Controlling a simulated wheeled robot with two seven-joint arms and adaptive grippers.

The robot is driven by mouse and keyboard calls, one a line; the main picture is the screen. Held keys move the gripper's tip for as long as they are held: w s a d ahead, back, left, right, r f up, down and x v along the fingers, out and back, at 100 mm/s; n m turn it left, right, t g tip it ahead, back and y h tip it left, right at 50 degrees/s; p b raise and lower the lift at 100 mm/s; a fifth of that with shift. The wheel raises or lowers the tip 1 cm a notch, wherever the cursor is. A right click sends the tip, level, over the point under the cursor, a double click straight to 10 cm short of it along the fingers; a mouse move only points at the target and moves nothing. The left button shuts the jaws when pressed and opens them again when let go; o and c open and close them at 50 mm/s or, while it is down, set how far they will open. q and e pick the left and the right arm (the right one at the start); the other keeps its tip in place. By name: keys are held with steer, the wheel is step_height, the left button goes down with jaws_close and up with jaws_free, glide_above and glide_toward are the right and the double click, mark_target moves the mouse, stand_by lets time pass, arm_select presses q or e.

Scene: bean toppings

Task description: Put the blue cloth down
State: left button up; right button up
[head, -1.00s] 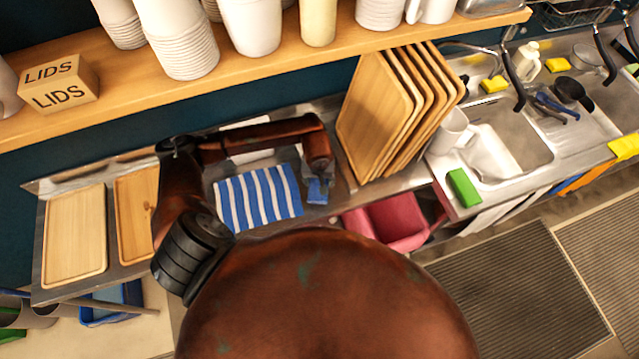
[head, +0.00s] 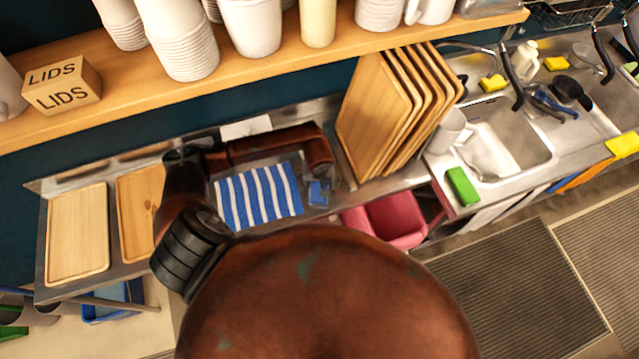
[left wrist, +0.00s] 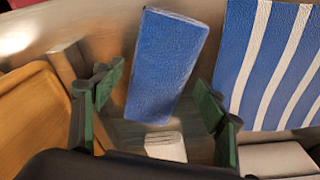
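The plain blue cloth (left wrist: 168,65) is a small flat rectangle over the steel counter in the left wrist view. In the head view it shows as a small blue patch (head: 316,193), partly hidden under my left wrist. My left gripper (left wrist: 158,92) is open, with its green-padded fingers on either side of the near part of the cloth and gaps visible between them and it. In the head view the left gripper (head: 324,186) is small and partly hidden. My right gripper is not in view.
A blue-and-white striped cloth (head: 258,196) lies left of the blue cloth in the head view. Upright wooden trays (head: 375,112) stand to the right, and flat trays (head: 76,235) lie at the left. A shelf (head: 300,52) with cups runs above. A sink (head: 515,145) is at the right.

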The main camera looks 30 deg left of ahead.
arm_select(q)
steer(key=shift+r, duration=0.5)
step_height(320, 180, up, 11)
steer(key=s+b, duration=0.1)
steer(key=b, duration=0.1)
steer(key=shift+s+d+b, duration=0.3)
steer(key=shift+s+d, duration=0.05)
steer(key=shift+d, duration=0.05)
steer(key=shift+r, duration=0.1)
steer(key=shift+d, duration=0.1)
